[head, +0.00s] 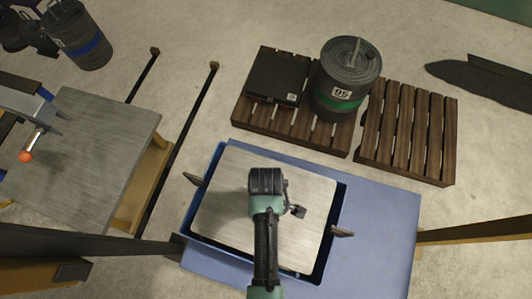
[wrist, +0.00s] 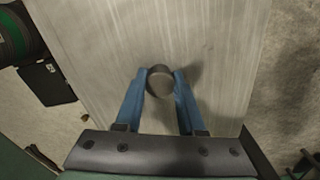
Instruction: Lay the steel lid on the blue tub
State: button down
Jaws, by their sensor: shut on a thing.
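The steel lid (head: 215,215) is a brushed, pale square plate over the blue tub (head: 339,205) in the head view. Dark blue strips of the tub show around the lid's edges. In the wrist view the lid (wrist: 110,45) fills the middle, with a round dark knob (wrist: 160,86) on it. My gripper (wrist: 161,76) is shut on this knob, one blue finger on each side. In the head view my gripper hides the knob. The lid looks level and roughly lined up with the tub. I cannot tell how large any gap beneath it is.
The tub is at a blue bench (head: 385,215). Two wooden pallets (head: 410,130) lie behind, one holding a dark drum (head: 345,75) with a green band and a black box (head: 276,77). A grey-topped bench (head: 95,130) stands left. Dark rails lie on the floor between.

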jog(key=shift+w+f+b, duration=0.15)
jog(key=shift+f+b, duration=1.7)
jog(key=shift+f, duration=1.05)
jog(key=shift+f, duration=0.4)
jog(key=shift+c, duration=2.2)
grip_release()
jog(key=shift+f, duration=0.1)
